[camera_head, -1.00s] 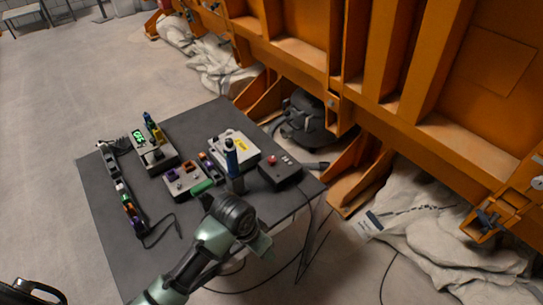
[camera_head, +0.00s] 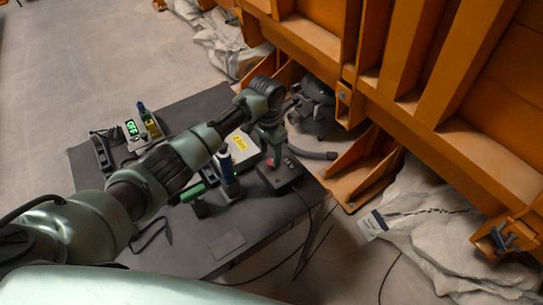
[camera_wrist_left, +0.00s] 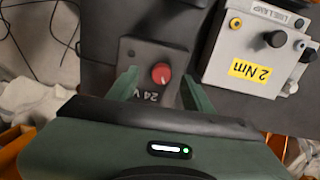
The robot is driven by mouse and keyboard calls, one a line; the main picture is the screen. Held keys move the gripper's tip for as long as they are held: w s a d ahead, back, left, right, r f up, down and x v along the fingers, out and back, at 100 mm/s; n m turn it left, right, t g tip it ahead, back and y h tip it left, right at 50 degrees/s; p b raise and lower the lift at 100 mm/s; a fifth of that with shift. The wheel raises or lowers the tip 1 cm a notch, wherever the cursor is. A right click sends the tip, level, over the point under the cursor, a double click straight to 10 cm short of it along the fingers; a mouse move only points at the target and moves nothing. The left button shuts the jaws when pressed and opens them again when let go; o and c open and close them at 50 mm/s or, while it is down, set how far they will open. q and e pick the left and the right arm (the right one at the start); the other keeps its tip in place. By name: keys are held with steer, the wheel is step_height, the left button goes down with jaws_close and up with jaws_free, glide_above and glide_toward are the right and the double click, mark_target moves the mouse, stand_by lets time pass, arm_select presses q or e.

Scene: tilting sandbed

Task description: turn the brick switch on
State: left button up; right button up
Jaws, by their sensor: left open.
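The brick is a dark box (camera_head: 284,181) marked 24 V, near the right edge of the dark table. In the left wrist view the box (camera_wrist_left: 147,55) carries a round red knob (camera_wrist_left: 161,73). My left gripper (camera_head: 273,162) reaches down over the box and hides part of it in the head view. In the left wrist view its two green fingers (camera_wrist_left: 160,88) are open, one on each side of the knob. I cannot tell whether they touch it. My right gripper is not in view.
A pale box (camera_head: 243,146) with a yellow 2 Nm label stands close beside the brick. A blue-topped tool (camera_head: 226,163) stands near it. A device at the back left has a green display (camera_head: 131,128) reading OFF. An orange steel frame (camera_head: 430,120) rises beyond the table.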

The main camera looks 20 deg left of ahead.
mark_target(271, 162)
arm_select(q)
steer(key=f, duration=0.3)
steer(key=shift+w, duration=0.2)
steer(key=shift+w+f, duration=0.15)
steer(key=shift+f, duration=0.5)
steer(key=c, duration=1.1)
steer(key=shift+d, duration=0.1)
jaws_close()
steer(key=shift+r+m, duration=0.1)
steer(key=shift+m, duration=1.1)
steer(key=m, duration=0.4)
steer(key=shift+m, duration=0.3)
steer(key=m, duration=0.4)
steer(key=shift+m, duration=0.4)
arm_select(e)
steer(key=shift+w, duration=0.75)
